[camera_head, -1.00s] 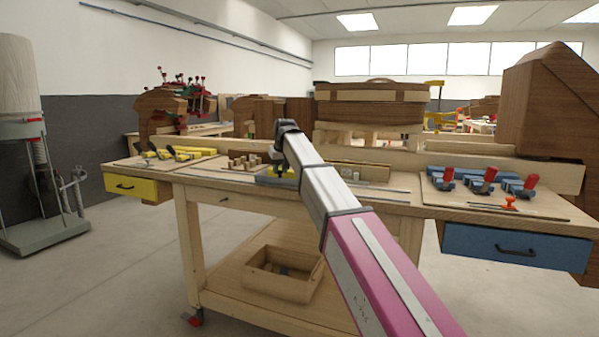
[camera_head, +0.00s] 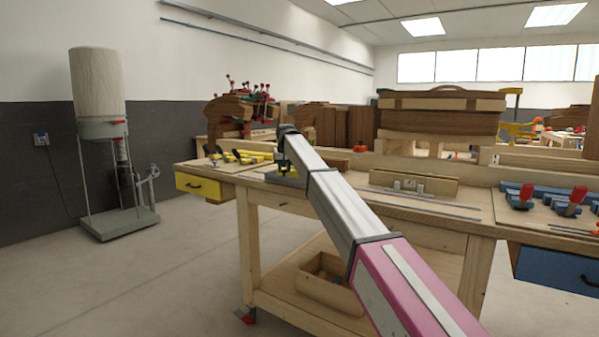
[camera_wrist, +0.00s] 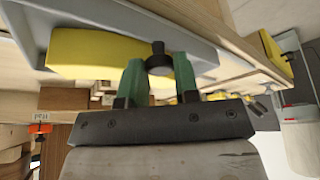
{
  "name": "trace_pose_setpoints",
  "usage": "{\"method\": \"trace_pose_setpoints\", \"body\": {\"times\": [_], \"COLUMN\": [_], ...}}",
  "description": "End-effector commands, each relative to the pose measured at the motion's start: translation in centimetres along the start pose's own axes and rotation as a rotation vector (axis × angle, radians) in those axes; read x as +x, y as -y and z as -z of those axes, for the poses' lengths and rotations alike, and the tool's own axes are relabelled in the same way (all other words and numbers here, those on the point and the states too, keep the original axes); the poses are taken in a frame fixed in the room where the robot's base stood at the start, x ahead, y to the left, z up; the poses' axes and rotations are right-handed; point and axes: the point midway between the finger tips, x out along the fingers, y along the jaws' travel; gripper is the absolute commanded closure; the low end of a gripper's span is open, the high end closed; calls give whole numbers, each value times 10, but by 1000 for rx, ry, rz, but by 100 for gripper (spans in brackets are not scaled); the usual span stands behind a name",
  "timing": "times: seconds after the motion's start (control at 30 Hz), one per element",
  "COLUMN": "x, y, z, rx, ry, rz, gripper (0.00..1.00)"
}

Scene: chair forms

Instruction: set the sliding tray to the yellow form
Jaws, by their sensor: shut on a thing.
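A grey sliding tray (camera_wrist: 185,15) fills the top of the wrist view and carries a long yellow block (camera_wrist: 90,52) with a black knob (camera_wrist: 158,47). My gripper (camera_wrist: 158,66) has its green fingers closed around this knob. In the head view the tray (camera_head: 283,181) lies on the workbench, partly behind my arm, to the right of the yellow clamps (camera_head: 245,156) and the yellow drawer (camera_head: 197,186). A curved brown wooden form (camera_head: 229,108) stands behind the yellow clamps. I see a gap between the tray and the yellow clamps.
The workbench (camera_head: 450,213) runs rightwards to blue clamps (camera_head: 548,198) and a blue drawer (camera_head: 555,268). A wooden fixture (camera_head: 415,183) sits mid-bench. An open wooden box (camera_head: 328,285) rests on the lower shelf. A dust collector (camera_head: 97,85) stands left; floor between is clear.

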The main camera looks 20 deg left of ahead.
Motion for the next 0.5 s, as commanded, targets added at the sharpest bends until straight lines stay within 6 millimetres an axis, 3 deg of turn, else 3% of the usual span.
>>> {"method": "trace_pose_setpoints", "body": {"times": [0.03,0.1,0.5], "x": [5,10,37], "y": [13,26,96], "z": [16,29,91], "rx": [-2,-2,-1], "ry": [-1,-1,0], "rz": [2,2,1], "gripper": [100,100,100]}}
